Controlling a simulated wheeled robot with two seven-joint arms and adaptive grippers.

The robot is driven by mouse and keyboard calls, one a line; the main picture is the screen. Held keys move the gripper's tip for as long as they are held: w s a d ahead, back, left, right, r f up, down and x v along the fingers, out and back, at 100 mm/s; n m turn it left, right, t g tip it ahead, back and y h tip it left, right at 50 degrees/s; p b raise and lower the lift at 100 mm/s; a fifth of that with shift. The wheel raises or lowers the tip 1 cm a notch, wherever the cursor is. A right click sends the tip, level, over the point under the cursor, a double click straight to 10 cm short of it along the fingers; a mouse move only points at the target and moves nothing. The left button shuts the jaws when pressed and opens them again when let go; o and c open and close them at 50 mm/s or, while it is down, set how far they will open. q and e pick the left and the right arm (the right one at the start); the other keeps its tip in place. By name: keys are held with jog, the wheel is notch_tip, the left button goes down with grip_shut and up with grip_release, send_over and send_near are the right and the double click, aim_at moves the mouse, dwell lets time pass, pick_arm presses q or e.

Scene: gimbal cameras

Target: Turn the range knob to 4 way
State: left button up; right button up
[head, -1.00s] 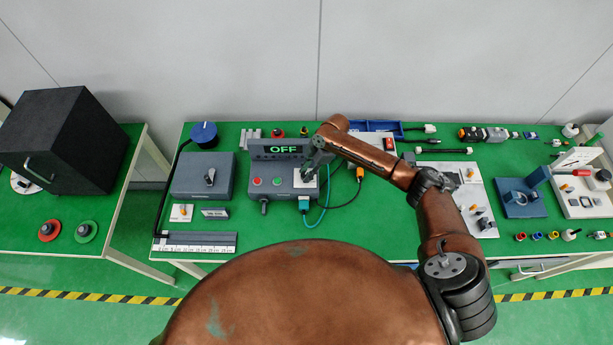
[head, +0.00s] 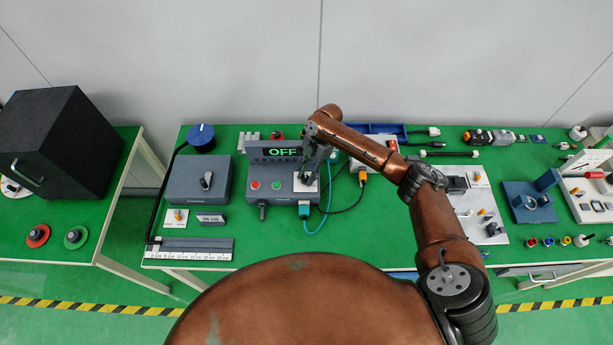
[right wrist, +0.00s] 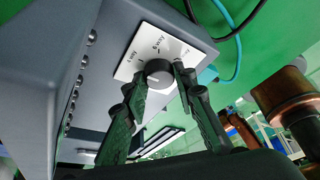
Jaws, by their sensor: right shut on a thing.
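The range knob (right wrist: 158,74) is a dark round knob with a grey face on a white plate (right wrist: 138,56) printed with way labels. The label at the plate's upper edge seems to read 6 way; the others are too small to read surely. My right gripper (right wrist: 160,84) is shut on the knob, one finger on each side. In the head view, the right gripper (head: 307,173) reaches down onto the white plate (head: 299,187) of the grey control box (head: 280,207) and hides most of the knob. The knob's pointer direction is unclear. My left gripper is out of view.
The box's display (head: 283,152) reads OFF. A green button (head: 277,185) and a red button (head: 255,185) sit left of the plate. A teal cable (head: 328,210) runs close on the right.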

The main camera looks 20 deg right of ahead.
jog(key=o, duration=1.2)
jog(key=shift+c, duration=0.2)
jog(key=v, duration=1.2)
